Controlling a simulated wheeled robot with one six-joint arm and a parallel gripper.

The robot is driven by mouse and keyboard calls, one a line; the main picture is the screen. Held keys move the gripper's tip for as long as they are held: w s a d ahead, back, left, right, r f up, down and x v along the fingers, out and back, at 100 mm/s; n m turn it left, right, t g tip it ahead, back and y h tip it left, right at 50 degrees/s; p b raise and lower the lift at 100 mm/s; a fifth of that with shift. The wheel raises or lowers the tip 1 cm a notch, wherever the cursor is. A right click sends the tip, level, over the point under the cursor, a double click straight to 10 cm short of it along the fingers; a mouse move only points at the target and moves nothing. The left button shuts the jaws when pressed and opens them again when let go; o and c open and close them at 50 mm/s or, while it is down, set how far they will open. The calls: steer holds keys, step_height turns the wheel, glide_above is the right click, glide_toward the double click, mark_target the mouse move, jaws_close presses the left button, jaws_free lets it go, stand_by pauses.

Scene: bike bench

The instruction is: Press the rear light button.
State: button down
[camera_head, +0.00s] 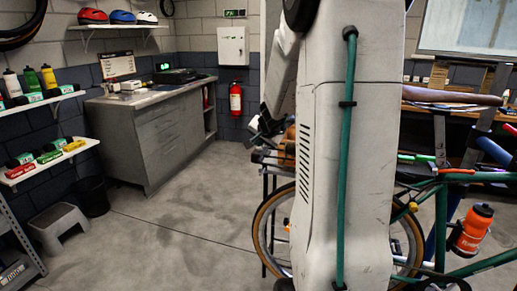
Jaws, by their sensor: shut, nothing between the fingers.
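A green bike (440,190) stands at the right, mostly behind my white arm. Its wheel (258,232) with a tan tyre shows left of the arm. I cannot make out the rear light or its button; the arm covers much of the bike. My gripper (256,138) is partly in view left of the arm, above the wheel and near a rack with brown rolled items. It is shut and holds nothing. Its fingertips are small and hard to tell apart from the rack.
A workbench (440,112) runs behind the bike. An orange bottle (474,228) sits on the bike frame. A grey cabinet (165,145), a black bin (92,196) and a grey step stool (60,225) stand at the left. The middle floor is clear.

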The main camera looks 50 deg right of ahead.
mark_target(260, 151)
steer(key=shift+f, duration=0.15)
stand_by(0.4)
steer(key=shift+r, duration=0.55)
steer(key=shift+r, duration=0.1)
steer(key=shift+r, duration=2.9)
